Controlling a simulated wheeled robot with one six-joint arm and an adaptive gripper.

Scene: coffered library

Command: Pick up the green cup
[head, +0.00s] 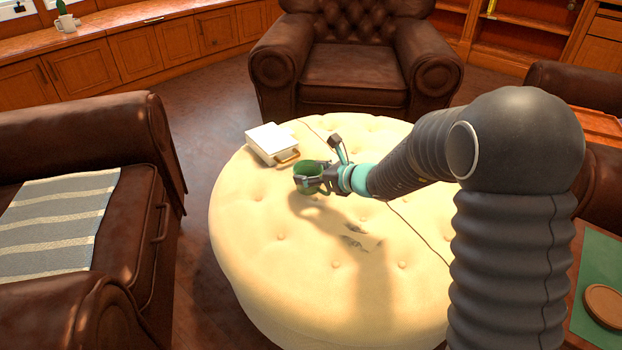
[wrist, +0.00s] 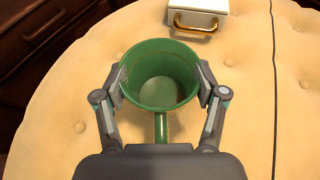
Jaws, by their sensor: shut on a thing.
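The green cup (head: 306,173) is over the round cream tufted ottoman (head: 262,240), held at my gripper's end. In the wrist view the green cup (wrist: 160,85) is upright, its open top facing the camera and its handle pointing toward my gripper. My gripper (head: 310,180) has a finger on each side of the cup, pressed against its wall; both fingers show in the wrist view (wrist: 161,84). The cup looks empty inside. I cannot tell for sure whether its base touches the ottoman or is raised above it.
A white box with a brass handle (head: 270,143) lies on the ottoman just behind the cup. A thin cord (head: 420,232) crosses the ottoman. Brown leather armchairs stand left (head: 85,150) and behind (head: 352,70). The ottoman's front left is clear.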

